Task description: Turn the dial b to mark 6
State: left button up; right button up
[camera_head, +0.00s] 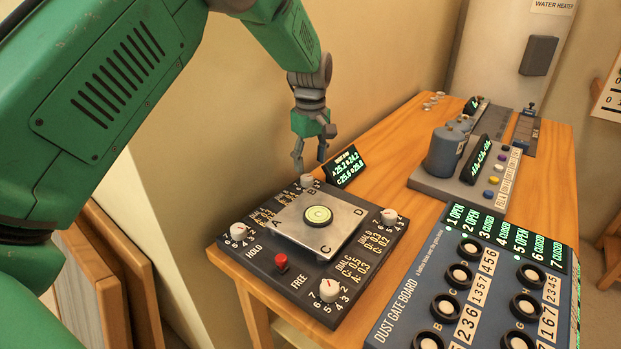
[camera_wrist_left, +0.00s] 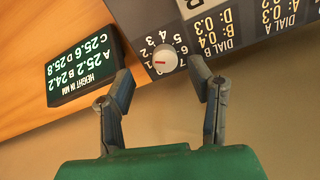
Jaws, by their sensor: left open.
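Dial b (camera_head: 306,180) is a small white knob at the far corner of the dark control box (camera_head: 335,312). In the left wrist view dial b (camera_wrist_left: 162,60) shows a red pointer line aimed left, near the low-number end of its marks; the exact mark is hard to read. My left gripper (camera_head: 309,166) is open, pointing down just above dial b. In the wrist view my left gripper (camera_wrist_left: 163,72) has one finger on each side of the knob, with gaps, nothing held. My right gripper is not in view.
A tilted height display (camera_head: 345,166) stands close beside dial b. A metal plate (camera_head: 290,235) with a round level (camera_head: 318,215) covers the box's middle. Other white knobs and a red button (camera_head: 281,262) surround it. The dust gate board (camera_head: 400,315) lies right; the wall is close behind.

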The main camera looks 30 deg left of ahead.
aim_at(308, 177)
pick_arm(q)
jog(key=f, duration=0.2)
jog(key=a+f, duration=0.1)
jog(key=f, duration=0.1)
jog(key=shift+a+f, duration=0.15)
jog(key=shift+f, duration=0.25)
jog(key=shift+a+f, duration=0.3)
jog(key=shift+d+r, duration=0.15)
jog(key=shift+d, duration=0.15)
jog(key=shift+d+r, duration=0.15)
jog(key=shift+d, duration=0.2)
grip_shut()
